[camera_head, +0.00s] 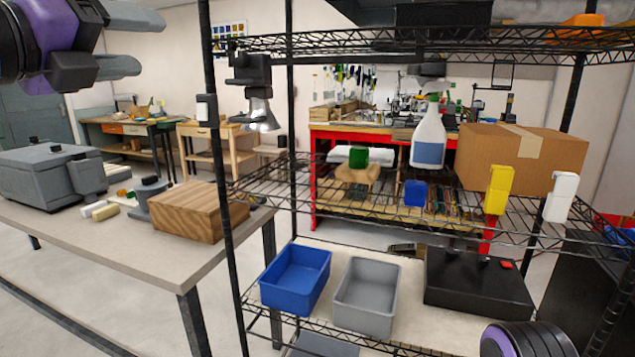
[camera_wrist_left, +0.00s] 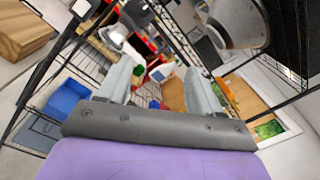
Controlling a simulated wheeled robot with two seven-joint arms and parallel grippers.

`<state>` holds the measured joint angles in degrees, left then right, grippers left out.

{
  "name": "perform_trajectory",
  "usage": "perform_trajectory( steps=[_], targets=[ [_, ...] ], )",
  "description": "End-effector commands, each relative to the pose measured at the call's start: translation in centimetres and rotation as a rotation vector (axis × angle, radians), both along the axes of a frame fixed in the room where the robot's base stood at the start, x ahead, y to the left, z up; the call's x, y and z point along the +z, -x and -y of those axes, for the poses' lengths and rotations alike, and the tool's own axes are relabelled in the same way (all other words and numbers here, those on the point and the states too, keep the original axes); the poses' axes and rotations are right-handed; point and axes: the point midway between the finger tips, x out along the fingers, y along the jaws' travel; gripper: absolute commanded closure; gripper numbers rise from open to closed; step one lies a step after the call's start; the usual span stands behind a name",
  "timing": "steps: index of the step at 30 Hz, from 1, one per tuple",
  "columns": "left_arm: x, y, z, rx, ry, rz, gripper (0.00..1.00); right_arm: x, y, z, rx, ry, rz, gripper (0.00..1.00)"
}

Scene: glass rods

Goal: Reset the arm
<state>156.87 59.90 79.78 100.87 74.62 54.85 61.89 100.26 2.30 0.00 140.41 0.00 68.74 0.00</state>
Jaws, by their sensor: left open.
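My left gripper (camera_head: 148,43) is at the upper left of the head view, raised above the level of the table, with its two grey fingers spread apart. In the left wrist view its fingers (camera_wrist_left: 157,66) stand apart with nothing held between them. The shelf rack and its items show beyond the fingertips. Part of my purple and black right arm shows at the bottom right of the head view, but its gripper is out of view. I cannot make out any glass rods.
A black wire shelf rack holds a spray bottle (camera_head: 429,138), a cardboard box (camera_head: 520,158), a blue bin (camera_head: 295,279), a grey bin (camera_head: 366,297) and a black box (camera_head: 478,285). A table at left carries a wooden box (camera_head: 198,211) and a grey machine (camera_head: 40,178).

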Motion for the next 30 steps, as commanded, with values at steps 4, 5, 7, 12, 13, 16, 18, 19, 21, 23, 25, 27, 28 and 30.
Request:
perform_trajectory(
  steps=[4, 5, 7, 12, 13, 16, 18, 19, 21, 23, 25, 27, 28, 30],
  targets=[
    [-0.5, -0.6, 0.1, 0.042, -0.156, 0.059, 0.35, 0.0, -0.1, 0.0, 0.000, 0.000, 0.002, 0.57],
    [-0.9, -0.9, 0.1, 0.057, -0.200, 0.071, 0.35, 0.0, -0.1, 0.0, 0.000, 0.000, 0.002, 0.57],
    [-2.2, -1.8, 0.3, 0.094, -0.323, 0.091, 0.35, 0.0, -0.1, 0.0, 0.001, 0.000, 0.002, 0.57],
    [-6.8, -4.5, 1.6, 0.154, -0.618, 0.103, 0.35, 0.0, 0.0, 0.0, 0.000, 0.000, 0.001, 0.57],
    [-7.7, -5.1, 1.9, 0.161, -0.670, 0.101, 0.35, 0.0, 0.0, 0.0, 0.000, 0.000, 0.001, 0.57],
    [-11.8, -7.0, 2.9, 0.168, -0.853, 0.086, 0.35, 0.0, 0.0, 0.0, 0.000, 0.001, 0.001, 0.57],
    [-15.3, -8.4, 3.7, 0.164, -0.999, 0.071, 0.35, 0.0, 0.0, 0.0, 0.000, 0.001, 0.001, 0.57],
    [-16.9, -8.9, 4.0, 0.158, -1.064, 0.065, 0.35, 0.0, 0.0, 0.0, 0.000, 0.001, 0.001, 0.57],
    [-21.9, -10.3, 4.9, 0.131, -1.244, 0.045, 0.35, 0.0, 0.0, 0.0, 0.000, 0.001, 0.001, 0.57],
    [-27.0, -11.1, 5.5, 0.087, -1.419, 0.027, 0.35, 0.0, 0.0, 0.0, 0.000, 0.001, 0.001, 0.57],
    [-33.4, -11.5, 6.1, 0.013, -1.629, 0.013, 0.35, 0.0, 0.0, 0.0, 0.000, 0.001, 0.001, 0.57],
    [-39.9, -11.1, 6.3, -0.083, -1.826, 0.003, 0.35, 0.0, 0.0, 0.0, 0.000, 0.001, 0.001, 0.57],
    [-42.6, -10.7, 6.2, -0.130, -1.906, 0.003, 0.35, 0.0, 0.0, 0.0, 0.000, 0.001, 0.001, 0.57],
    [-48.9, -9.2, 5.9, -0.258, -2.083, 0.010, 0.35, 0.0, 0.0, 0.0, 0.000, 0.001, 0.001, 0.57]
  ],
)
